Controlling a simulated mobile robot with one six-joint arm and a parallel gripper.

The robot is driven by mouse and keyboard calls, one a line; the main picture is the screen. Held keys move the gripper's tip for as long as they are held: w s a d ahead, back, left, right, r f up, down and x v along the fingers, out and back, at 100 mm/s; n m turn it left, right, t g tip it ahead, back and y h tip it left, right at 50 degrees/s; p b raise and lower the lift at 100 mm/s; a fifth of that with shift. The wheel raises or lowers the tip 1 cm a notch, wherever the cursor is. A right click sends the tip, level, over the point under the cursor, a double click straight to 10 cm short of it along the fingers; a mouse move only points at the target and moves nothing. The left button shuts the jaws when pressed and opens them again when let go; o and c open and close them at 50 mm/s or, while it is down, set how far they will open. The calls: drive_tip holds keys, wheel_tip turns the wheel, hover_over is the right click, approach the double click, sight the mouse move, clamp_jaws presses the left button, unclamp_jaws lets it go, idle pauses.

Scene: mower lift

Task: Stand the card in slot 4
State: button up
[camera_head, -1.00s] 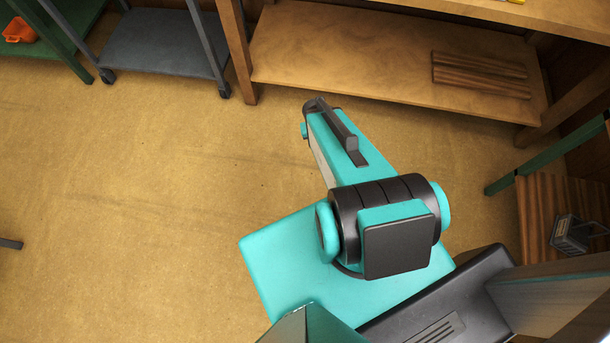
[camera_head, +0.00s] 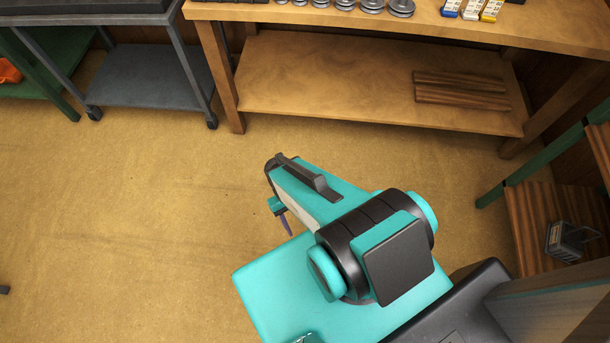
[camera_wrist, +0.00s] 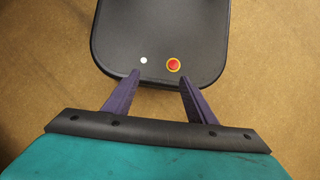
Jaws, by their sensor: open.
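No card and no numbered slot can be made out for certain in either view. Small labelled pieces in blue (camera_head: 450,9) and yellow (camera_head: 491,11), with a whitish one between them, stand at the top edge of the head view on the workbench (camera_head: 425,22). They are too small and cut off to identify. My gripper (camera_wrist: 158,80) is open and empty in the wrist view, its two purple fingers apart above my own dark base. In the head view one purple finger (camera_head: 286,222) shows below my arm, over the floor and far from the bench.
Several grey round metal pieces (camera_head: 371,6) line the bench top. Wooden boards (camera_head: 460,98) lie on its lower shelf (camera_head: 350,80). A grey cart (camera_head: 150,80) stands left, a green-framed shelf with a grey caddy (camera_head: 566,240) right.

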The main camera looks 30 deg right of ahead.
drive_tip(key=w+d+r+m+t+h, duration=0.2)
drive_tip(key=w+d+m+t, duration=0.15)
drive_tip(key=w+d, duration=0.8)
drive_tip(key=w+d+r+m+t+h, duration=0.2)
drive_tip(key=w+d+t, duration=0.3)
drive_tip(key=w+d, duration=0.65)
drive_tip(key=w+d+r+m+t+h, duration=0.1)
drive_tip(key=w+d+r, duration=0.15)
drive_tip(key=d, duration=0.45)
drive_tip(key=w+d+r+m+t+h, duration=0.15)
drive_tip(key=d+r, duration=0.25)
drive_tip(key=d, duration=0.4)
drive_tip(key=d+r+m+t+h, duration=0.1)
drive_tip(key=d+r+t+h, duration=0.1)
drive_tip(key=d+r, duration=0.7)
drive_tip(key=d+r+t+h, duration=0.2)
drive_tip(key=d+r, duration=0.5)
drive_tip(key=d, duration=0.4)
drive_tip(key=s+d+r+n+t, duration=0.1)
drive_tip(key=s+d+r+t, duration=0.1)
drive_tip(key=s+d+r, duration=0.3)
drive_tip(key=s+d+r+t, duration=0.3)
drive_tip(key=s+d+r, duration=0.3)
drive_tip(key=d+r, duration=0.3)
wheel_tip(320, 180, up, 4)
drive_tip(key=shift+f+n+t, duration=0.1)
drive_tip(key=shift+n+t, duration=0.2)
drive_tip(key=shift+n, duration=0.1)
drive_tip(key=shift+w, duration=0.1)
